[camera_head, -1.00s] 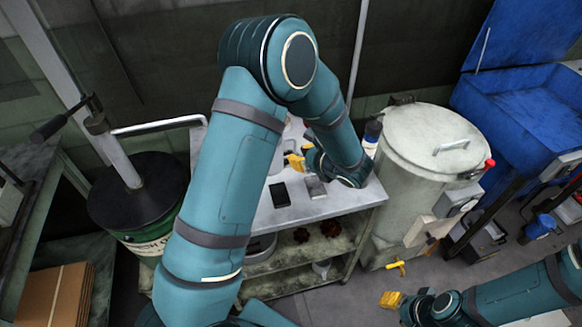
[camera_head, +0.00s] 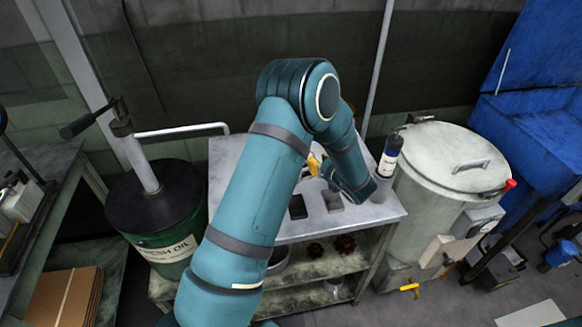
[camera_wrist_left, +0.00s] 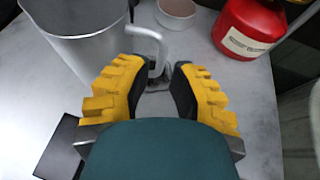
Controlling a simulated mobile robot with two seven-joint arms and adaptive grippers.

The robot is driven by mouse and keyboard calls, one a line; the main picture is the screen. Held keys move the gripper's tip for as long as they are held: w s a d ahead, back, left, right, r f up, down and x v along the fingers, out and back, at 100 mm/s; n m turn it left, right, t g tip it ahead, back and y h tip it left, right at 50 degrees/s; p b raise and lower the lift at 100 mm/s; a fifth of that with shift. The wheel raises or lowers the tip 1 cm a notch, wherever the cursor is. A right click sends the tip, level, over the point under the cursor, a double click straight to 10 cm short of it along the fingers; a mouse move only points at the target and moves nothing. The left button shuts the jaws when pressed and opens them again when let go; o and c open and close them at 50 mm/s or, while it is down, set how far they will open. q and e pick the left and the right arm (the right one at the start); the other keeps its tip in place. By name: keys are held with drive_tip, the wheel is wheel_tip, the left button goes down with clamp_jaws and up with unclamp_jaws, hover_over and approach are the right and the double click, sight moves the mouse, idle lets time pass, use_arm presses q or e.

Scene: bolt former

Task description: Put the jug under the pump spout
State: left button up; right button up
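The jug (camera_wrist_left: 82,22) is a grey metal vessel with a loop handle, standing on the steel tabletop in the left wrist view. My left gripper (camera_wrist_left: 160,85) has yellow fingers spread apart, with the lower part of the jug's handle (camera_wrist_left: 155,45) ahead of and between the tips. I cannot tell whether they touch it. In the head view my left gripper (camera_head: 313,164) is over the table, and my arm hides the jug. The pump (camera_head: 140,160) stands on a green oil drum (camera_head: 172,243) at left; its spout (camera_head: 182,131) reaches right towards the table. My right gripper is out of view.
The steel table (camera_head: 228,160) holds a dark labelled bottle (camera_head: 387,160), a black flat item (camera_head: 298,207) and a grey block (camera_head: 332,200). A red canister (camera_wrist_left: 245,28) and a pale cup (camera_wrist_left: 177,10) stand beyond the gripper. A large lidded tank (camera_head: 440,185) stands right.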

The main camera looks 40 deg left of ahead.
use_arm(q)
drive_tip(key=shift+b+x, duration=0.35)
drive_tip(key=shift+x, duration=2.1)
drive_tip(key=shift+w, duration=0.1)
clamp_jaws()
